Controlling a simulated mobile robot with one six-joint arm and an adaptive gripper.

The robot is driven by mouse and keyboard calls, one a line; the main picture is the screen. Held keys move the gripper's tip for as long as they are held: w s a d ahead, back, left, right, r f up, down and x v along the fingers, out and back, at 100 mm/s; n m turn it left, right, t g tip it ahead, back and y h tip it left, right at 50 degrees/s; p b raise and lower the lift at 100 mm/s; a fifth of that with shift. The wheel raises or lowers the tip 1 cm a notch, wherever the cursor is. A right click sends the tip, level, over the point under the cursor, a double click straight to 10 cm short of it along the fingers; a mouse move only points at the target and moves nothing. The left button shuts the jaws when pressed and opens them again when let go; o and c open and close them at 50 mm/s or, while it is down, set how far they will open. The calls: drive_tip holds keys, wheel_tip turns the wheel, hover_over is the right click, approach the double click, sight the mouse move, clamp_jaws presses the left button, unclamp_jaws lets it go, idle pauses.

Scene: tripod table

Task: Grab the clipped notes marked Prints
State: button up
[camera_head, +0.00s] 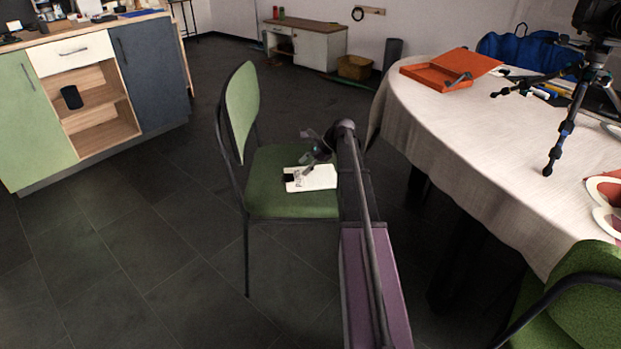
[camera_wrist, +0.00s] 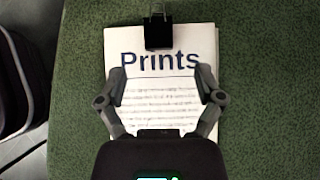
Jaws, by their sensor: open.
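The clipped notes (camera_wrist: 160,70) are a white stack headed "Prints" in dark letters, with a black binder clip (camera_wrist: 158,32) at the top edge. They lie flat on the green chair seat; they also show in the head view (camera_head: 318,178). My gripper (camera_wrist: 158,84) is open over the notes in the wrist view, with one finger towards each side edge. Nothing is held between the fingers. The height of the fingertips above the paper is hard to tell. In the head view my gripper (camera_head: 311,160) is above the notes, partly hidden by my arm.
The green chair (camera_head: 243,105) has its backrest on the left. A round table (camera_head: 450,140) with a white cloth stands to the right, holding an orange box (camera_head: 440,76) and a tripod (camera_head: 568,110). A cabinet (camera_head: 155,70) stands at the left. Dark floor is open between.

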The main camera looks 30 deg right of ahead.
sight(295, 178)
drive_tip(key=b+x, duration=0.1)
drive_tip(key=x, duration=0.1)
drive_tip(key=shift+w+a+f+b, duration=0.15)
drive_tip(key=shift+f+b, duration=0.25)
drive_tip(key=shift+b+x, duration=0.6)
drive_tip(key=shift+x, duration=0.25)
drive_tip(key=shift+a, duration=0.1)
drive_tip(key=shift+c, duration=0.2)
clamp_jaws()
